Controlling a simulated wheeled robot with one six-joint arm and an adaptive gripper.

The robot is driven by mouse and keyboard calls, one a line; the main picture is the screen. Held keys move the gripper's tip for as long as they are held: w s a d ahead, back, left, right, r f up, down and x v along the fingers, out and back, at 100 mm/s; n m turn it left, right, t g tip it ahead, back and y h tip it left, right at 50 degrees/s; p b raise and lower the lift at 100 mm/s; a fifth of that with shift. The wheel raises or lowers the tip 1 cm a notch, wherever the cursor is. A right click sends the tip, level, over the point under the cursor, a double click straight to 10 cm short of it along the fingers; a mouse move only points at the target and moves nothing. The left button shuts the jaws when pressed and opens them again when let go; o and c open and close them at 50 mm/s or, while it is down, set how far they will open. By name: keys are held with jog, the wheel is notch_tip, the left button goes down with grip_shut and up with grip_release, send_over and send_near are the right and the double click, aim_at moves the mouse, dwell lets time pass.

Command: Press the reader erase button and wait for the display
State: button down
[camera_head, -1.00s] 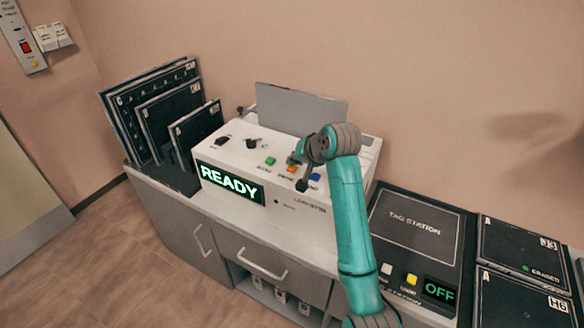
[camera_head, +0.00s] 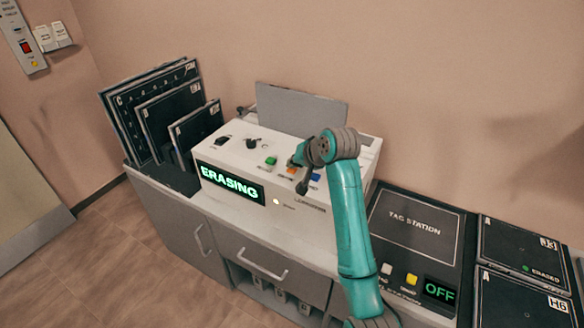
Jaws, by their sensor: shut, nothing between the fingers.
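The reader (camera_head: 322,216) is a white box on the grey cabinet, with its display (camera_head: 231,184) lit green and reading "ERASING". A small lamp (camera_head: 276,202) on its front glows. On its top are a green button (camera_head: 270,160), an orange button (camera_head: 292,170) and a blue button (camera_head: 315,177). My gripper (camera_head: 302,187) is shut and empty, low over the orange and blue buttons, partly covering them. I cannot tell whether its tip touches a button.
Dark cassettes (camera_head: 168,117) stand in a rack at the left. The tag station (camera_head: 412,226) lies to the right, its small display (camera_head: 438,291) reading "OFF". More cassettes (camera_head: 520,252) lie at the far right. A grey panel (camera_head: 300,108) rises behind the reader.

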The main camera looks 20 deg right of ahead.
aim_at(294, 170)
jog(key=shift+r, duration=0.1)
dwell(0.3)
jog(key=shift+r, duration=0.8)
jog(key=shift+r, duration=0.1)
jog(key=shift+r, duration=2.4)
